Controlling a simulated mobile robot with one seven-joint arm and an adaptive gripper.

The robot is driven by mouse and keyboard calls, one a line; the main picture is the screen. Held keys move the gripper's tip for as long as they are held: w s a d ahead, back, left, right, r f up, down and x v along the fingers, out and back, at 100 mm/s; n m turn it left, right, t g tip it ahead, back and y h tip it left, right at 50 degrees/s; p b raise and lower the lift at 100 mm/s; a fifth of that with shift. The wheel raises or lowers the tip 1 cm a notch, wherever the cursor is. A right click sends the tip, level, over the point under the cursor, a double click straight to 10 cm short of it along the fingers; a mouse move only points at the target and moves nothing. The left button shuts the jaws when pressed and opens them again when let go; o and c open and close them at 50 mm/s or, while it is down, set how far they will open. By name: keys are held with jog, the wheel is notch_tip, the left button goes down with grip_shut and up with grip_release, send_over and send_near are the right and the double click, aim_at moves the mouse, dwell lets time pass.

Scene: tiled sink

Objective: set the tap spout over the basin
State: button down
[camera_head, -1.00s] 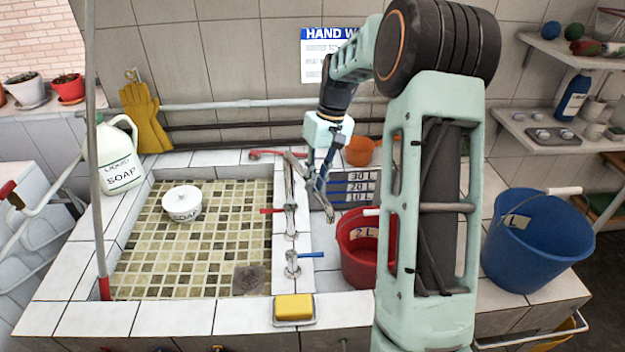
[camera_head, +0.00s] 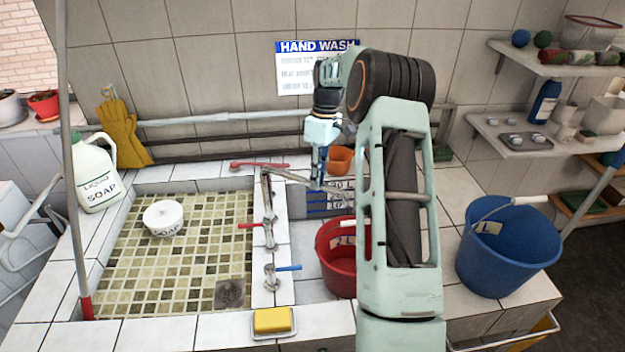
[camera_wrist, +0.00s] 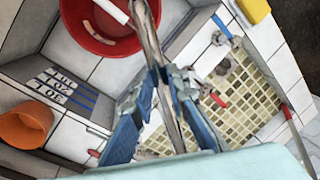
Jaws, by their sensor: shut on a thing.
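The metal tap spout (camera_head: 290,178) reaches right from its post on the divider, away from the basin (camera_head: 130,255) with mosaic tiles at left. My gripper (camera_head: 316,182) is shut on the spout partway along it. In the wrist view my blue fingers (camera_wrist: 168,108) sit on both sides of the metal tube (camera_wrist: 152,45), which runs on toward the red bucket. The mosaic basin (camera_wrist: 245,90) also shows there, on the other side of the divider. The red-handled (camera_head: 250,226) and blue-handled (camera_head: 288,268) taps stand on the divider.
A red bucket (camera_head: 332,268) and an orange pot (camera_head: 340,158) stand right of the divider, near a panel with volume marks (camera_head: 328,203). A soap jug (camera_head: 95,180), yellow sponge (camera_head: 272,321) and blue bucket (camera_head: 505,250) stand around.

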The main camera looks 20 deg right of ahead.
jog(key=shift+w+d+n, duration=0.3)
jog(key=shift+w+d, duration=0.05)
jog(key=shift+w, duration=0.1)
jog(key=c, duration=1.9)
grip_release()
jog(key=shift+r, duration=0.15)
jog(key=r, duration=0.4)
jog(key=w+d+r, duration=0.1)
jog(key=r, duration=0.6)
jog(key=shift+w+d+r, duration=0.3)
jog(key=shift+d, duration=0.05)
